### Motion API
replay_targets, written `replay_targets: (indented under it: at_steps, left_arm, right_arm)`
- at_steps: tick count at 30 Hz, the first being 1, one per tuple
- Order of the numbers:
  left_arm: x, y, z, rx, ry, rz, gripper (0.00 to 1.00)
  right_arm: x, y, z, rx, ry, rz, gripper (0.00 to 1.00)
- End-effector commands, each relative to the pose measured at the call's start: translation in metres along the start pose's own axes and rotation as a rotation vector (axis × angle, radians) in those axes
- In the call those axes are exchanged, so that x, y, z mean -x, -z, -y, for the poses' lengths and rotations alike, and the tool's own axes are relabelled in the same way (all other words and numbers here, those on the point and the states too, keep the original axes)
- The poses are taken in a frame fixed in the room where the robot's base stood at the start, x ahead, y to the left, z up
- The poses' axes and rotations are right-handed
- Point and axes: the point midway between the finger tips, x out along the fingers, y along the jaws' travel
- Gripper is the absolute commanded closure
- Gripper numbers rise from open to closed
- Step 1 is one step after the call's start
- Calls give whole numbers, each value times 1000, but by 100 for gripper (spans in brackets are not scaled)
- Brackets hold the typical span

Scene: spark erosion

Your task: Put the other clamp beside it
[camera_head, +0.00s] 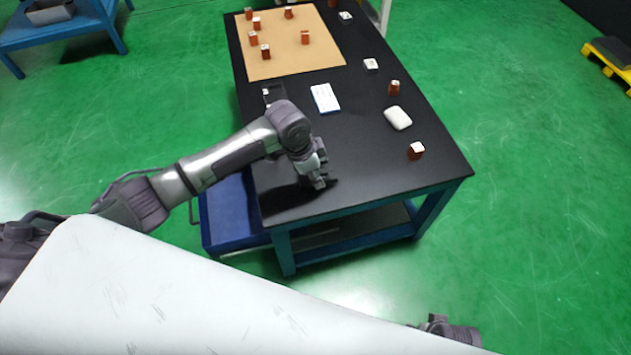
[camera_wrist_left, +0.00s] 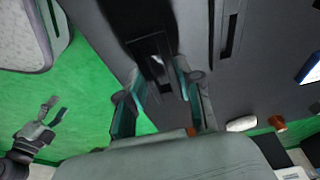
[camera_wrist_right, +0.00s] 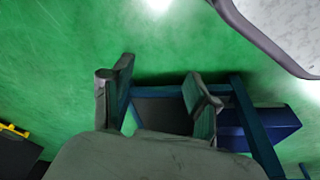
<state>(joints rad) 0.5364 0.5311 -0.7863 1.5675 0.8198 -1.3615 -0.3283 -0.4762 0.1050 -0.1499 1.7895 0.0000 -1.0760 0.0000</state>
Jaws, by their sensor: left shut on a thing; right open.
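My left gripper (camera_head: 318,182) is low over the near left part of the black table top. In the left wrist view its fingers are shut on a dark clamp (camera_wrist_left: 152,52), which is hard to make out against the black surface. I cannot tell whether the clamp touches the table. A dark flat item with small light parts (camera_head: 273,96) lies farther back at the table's left edge; I cannot tell whether it is a clamp. My right gripper (camera_wrist_right: 157,88) is open and empty, over the green floor away from the table top.
A blue-and-white card (camera_head: 325,98) and a white rounded block (camera_head: 398,118) lie on the table. Several red-brown pieces with white tops stand on the tan mat (camera_head: 290,63) and along the right edge. A blue drawer (camera_head: 228,212) juts out at the left. The near middle is clear.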

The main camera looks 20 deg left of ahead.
Motion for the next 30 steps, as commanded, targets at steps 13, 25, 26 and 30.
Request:
replay_targets:
  at_steps: [13,25,26,30]
  left_arm:
    - [-28,-8,-1,-1,-1,0,100]
    - [-31,-9,-2,0,-1,2,40]
    - [-31,-9,-2,0,-1,2,40]
    - [-31,-9,-2,0,-1,2,40]
  right_arm:
    - [27,13,-2,-3,-3,-16,40]
    - [26,13,-1,-3,-2,-16,40]
    - [26,13,-1,-3,-2,-16,40]
    - [26,13,-1,-3,-2,-16,40]
